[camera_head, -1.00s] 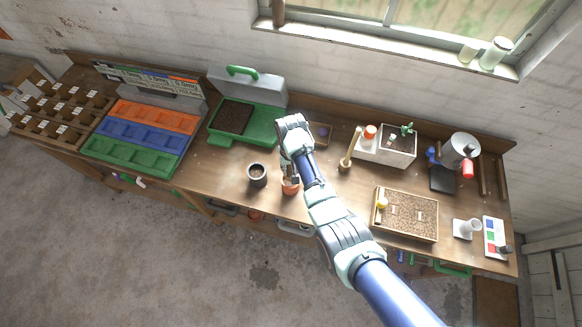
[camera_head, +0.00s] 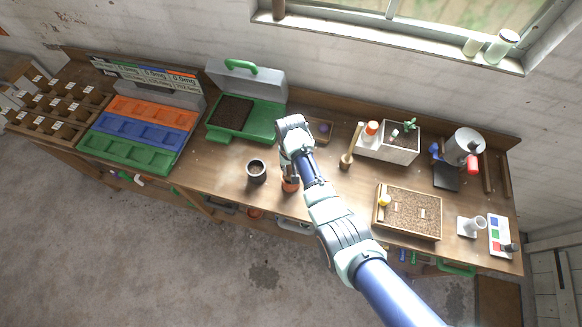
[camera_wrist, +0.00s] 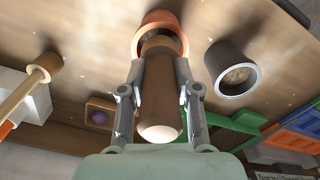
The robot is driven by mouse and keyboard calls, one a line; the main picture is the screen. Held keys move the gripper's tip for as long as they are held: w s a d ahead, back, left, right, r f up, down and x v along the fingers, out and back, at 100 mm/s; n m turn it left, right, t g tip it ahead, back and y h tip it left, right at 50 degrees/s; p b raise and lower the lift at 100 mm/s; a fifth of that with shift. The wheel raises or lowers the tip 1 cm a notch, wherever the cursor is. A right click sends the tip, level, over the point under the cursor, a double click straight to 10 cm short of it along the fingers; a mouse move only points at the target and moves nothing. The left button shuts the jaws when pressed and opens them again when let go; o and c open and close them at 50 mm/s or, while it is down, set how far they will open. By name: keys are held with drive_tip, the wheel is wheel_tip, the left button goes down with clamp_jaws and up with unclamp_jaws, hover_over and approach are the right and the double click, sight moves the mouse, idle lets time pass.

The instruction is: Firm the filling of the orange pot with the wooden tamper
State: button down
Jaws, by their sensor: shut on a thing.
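In the wrist view my gripper (camera_wrist: 160,95) is shut on the wooden tamper (camera_wrist: 160,90), a brown handle with a pale rounded end toward the camera. The tamper's far end is at the mouth of the orange pot (camera_wrist: 150,20), over or inside it; the filling is mostly hidden, so contact cannot be told. In the head view my gripper (camera_head: 290,165) is above the orange pot (camera_head: 290,185), which is partly covered by my arm.
A dark grey pot (camera_head: 256,171) with brown filling stands close left of the orange pot. A wooden tool on a round base (camera_head: 346,161) stands to the right. A green soil tray (camera_head: 262,131) lies behind, and a gravel tray (camera_head: 437,236) is at right.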

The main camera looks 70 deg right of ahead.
drive_tip(key=shift+f+b, duration=0.85)
drive_tip(key=shift+f, duration=0.35)
idle(0.6)
wheel_tip(320, 180, up, 11)
drive_tip(key=p, duration=1)
drive_tip(key=shift+p, duration=0.4)
